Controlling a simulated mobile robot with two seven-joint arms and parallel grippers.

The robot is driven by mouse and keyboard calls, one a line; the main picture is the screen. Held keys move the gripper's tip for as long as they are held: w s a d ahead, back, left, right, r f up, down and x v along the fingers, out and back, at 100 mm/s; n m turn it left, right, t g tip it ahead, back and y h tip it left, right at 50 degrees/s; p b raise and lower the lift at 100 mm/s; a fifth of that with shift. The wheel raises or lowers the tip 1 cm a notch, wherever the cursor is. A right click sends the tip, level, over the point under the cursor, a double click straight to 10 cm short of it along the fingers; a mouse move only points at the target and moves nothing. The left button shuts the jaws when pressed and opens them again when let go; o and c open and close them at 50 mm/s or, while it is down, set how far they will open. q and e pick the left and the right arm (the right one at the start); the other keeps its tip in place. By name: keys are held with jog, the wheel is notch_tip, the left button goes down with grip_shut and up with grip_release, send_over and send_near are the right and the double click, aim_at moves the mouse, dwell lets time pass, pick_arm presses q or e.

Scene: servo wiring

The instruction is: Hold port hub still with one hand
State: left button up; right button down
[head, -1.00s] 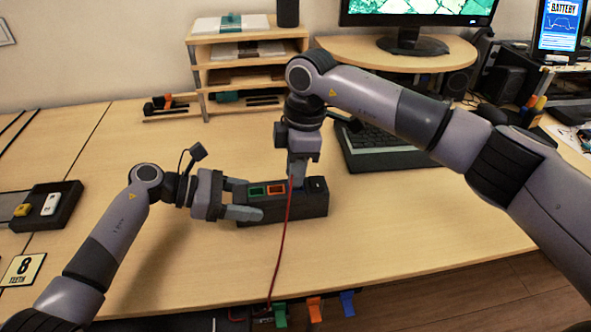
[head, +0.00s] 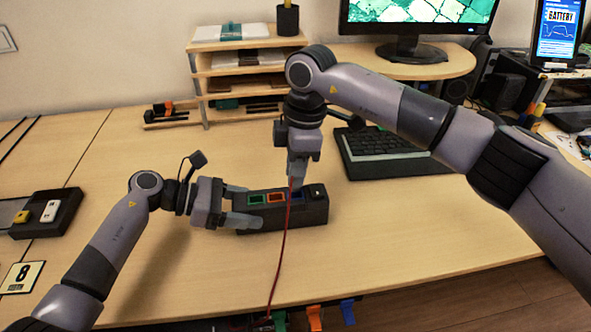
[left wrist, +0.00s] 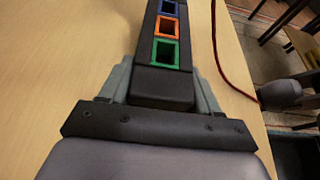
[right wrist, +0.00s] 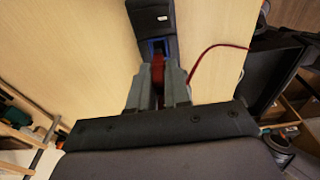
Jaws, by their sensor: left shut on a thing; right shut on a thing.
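The port hub (head: 270,219) is a long black box on the table with green, orange and blue ports on top. My left gripper (head: 241,204) is shut on its left end, one finger on each long side. The left wrist view shows the hub (left wrist: 153,83) between the fingers, green port nearest. My right gripper (head: 297,178) points down over the blue port. It is shut on the red cable's plug (right wrist: 157,70), which lines up with the blue port (right wrist: 151,46); I cannot tell whether the plug is in it. The red cable (head: 281,255) trails to the table's front edge.
A keyboard (head: 385,154) lies behind and right of the hub. A black tray (head: 47,213) holding small yellow and white parts is at the left. Coloured clips (head: 314,318) line the front edge. The table right of the hub is clear.

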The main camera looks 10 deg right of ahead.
jog(key=shift+r, duration=0.2)
jog(key=shift+r, duration=1.8)
pick_arm(q)
jog(key=o, duration=1.2)
jog(key=shift+o, duration=0.2)
